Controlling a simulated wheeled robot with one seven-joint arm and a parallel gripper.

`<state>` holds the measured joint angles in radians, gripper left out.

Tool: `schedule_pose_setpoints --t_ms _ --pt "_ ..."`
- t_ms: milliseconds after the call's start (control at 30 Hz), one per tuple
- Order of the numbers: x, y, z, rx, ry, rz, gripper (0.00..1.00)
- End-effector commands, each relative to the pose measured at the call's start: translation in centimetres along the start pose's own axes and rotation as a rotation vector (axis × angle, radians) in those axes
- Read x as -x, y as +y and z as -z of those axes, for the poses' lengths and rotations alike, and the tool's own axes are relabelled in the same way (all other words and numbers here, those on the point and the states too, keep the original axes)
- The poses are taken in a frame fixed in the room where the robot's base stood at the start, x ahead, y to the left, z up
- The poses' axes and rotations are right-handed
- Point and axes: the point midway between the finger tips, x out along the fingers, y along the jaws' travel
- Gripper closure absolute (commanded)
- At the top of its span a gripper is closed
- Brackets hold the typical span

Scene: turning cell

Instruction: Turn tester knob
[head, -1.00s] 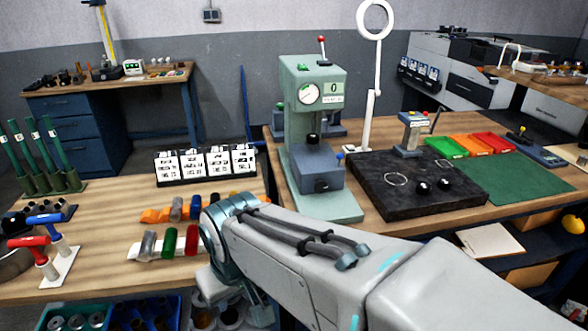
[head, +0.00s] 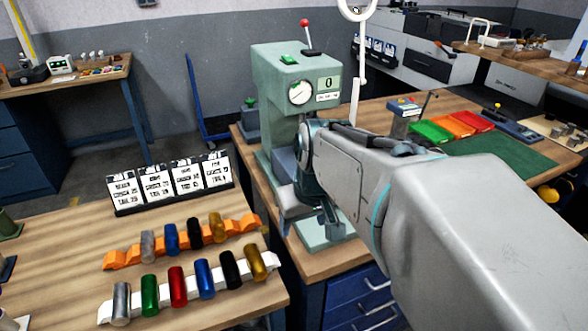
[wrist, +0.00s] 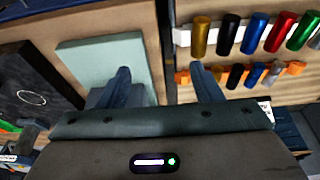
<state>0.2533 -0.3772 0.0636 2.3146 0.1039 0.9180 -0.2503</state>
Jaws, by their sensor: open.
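The pale green tester (head: 285,80) stands on the right bench in the head view, with a round dial (head: 301,92), a small display, a green button on top and a red-tipped lever (head: 306,35). Its lower front is largely hidden behind my arm, and I cannot make out the front knob in either view. My gripper (wrist: 160,82) is open and empty, its two fingers apart in the wrist view. It hangs in front of the tester, above the bench edge. The tester's base plate (wrist: 100,55) shows beyond the left finger.
A white rack (head: 105,312) and an orange rack (head: 115,259) hold several coloured cylinders on the left bench (head: 60,245). Label cards (head: 172,186) stand behind them. Green, orange and red trays (head: 430,130) lie at right. A gap separates the benches.

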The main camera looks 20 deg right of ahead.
Motion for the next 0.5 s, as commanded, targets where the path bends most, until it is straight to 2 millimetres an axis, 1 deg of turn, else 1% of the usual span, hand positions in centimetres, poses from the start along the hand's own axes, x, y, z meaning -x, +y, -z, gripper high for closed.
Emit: schedule_pose_setpoints --t_ms 33,100,200,333,400,500 --pt "0.2 1.7 1.6 -0.014 0.009 -0.002 0.41" --pt "0.7 3.6 3.5 -0.011 0.026 0.000 0.41" --pt "1.2 6.3 5.7 -0.004 0.051 0.002 0.41" --pt "1.7 8.9 7.5 0.009 0.079 0.005 0.41" --pt "1.9 9.9 8.1 0.015 0.089 0.005 0.41" --pt "1.9 10.6 8.6 0.021 0.097 0.007 0.41"
